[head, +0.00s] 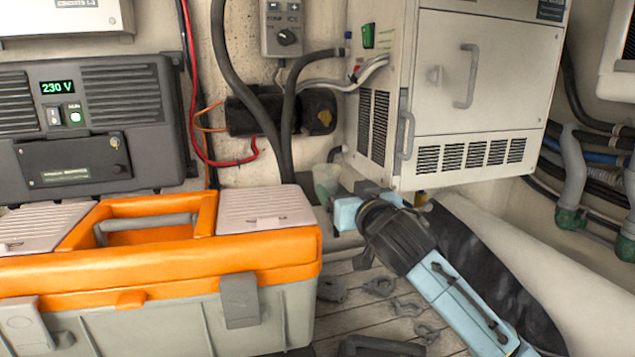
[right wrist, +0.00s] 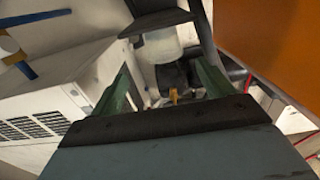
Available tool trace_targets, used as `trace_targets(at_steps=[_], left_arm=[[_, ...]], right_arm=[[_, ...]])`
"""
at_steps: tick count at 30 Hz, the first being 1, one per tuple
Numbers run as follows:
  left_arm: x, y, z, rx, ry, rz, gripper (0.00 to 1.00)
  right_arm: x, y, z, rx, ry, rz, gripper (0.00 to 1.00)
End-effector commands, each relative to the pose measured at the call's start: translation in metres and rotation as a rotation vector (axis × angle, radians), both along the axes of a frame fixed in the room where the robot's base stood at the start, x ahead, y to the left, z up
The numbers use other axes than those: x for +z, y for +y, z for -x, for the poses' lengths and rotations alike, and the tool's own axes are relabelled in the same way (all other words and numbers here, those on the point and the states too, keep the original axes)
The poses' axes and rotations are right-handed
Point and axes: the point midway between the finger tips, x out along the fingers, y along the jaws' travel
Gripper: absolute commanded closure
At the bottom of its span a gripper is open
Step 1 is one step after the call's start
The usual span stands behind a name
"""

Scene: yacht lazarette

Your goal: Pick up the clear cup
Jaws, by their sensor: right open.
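The clear cup (head: 326,178) stands in the gap behind the orange and grey toolbox, beside the white cabinet. Its lower part is partly hidden in the head view. My right gripper (head: 350,200) is just in front of the cup, at the cabinet's lower corner. In the right wrist view its two green fingers (right wrist: 163,72) are spread apart with nothing held between them. A pale, see-through shape beyond the fingertips looks like the cup (right wrist: 160,45). I cannot tell the exact distance. My left gripper is not in view.
The toolbox (head: 180,262) stands close on the left. The white cabinet (head: 480,80) overhangs on the right. A dark cylindrical unit (head: 270,113) and hoses are on the wall behind. Several small metal fittings (head: 378,285) lie on the slatted floor.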

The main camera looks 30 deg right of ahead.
Motion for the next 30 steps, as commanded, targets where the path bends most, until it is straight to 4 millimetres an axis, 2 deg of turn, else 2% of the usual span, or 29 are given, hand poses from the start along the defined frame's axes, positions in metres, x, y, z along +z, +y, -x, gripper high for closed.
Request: trace_targets(at_steps=[6, 9, 13, 20, 30], left_arm=[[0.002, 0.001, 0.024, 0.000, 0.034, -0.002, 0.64], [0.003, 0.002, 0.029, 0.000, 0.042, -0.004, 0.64], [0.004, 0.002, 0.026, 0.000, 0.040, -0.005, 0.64], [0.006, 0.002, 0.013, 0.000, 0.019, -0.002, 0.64], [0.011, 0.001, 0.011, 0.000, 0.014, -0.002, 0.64]], right_arm=[[0.001, -0.009, -0.036, -0.002, -0.001, 0.001, 0.20], [0.001, -0.013, -0.053, -0.002, 0.000, 0.001, 0.20], [0.000, -0.016, -0.067, -0.001, 0.001, 0.000, 0.20], [-0.001, -0.017, -0.079, 0.000, 0.001, 0.000, 0.20], [-0.002, -0.022, -0.119, -0.001, 0.001, 0.001, 0.20]])
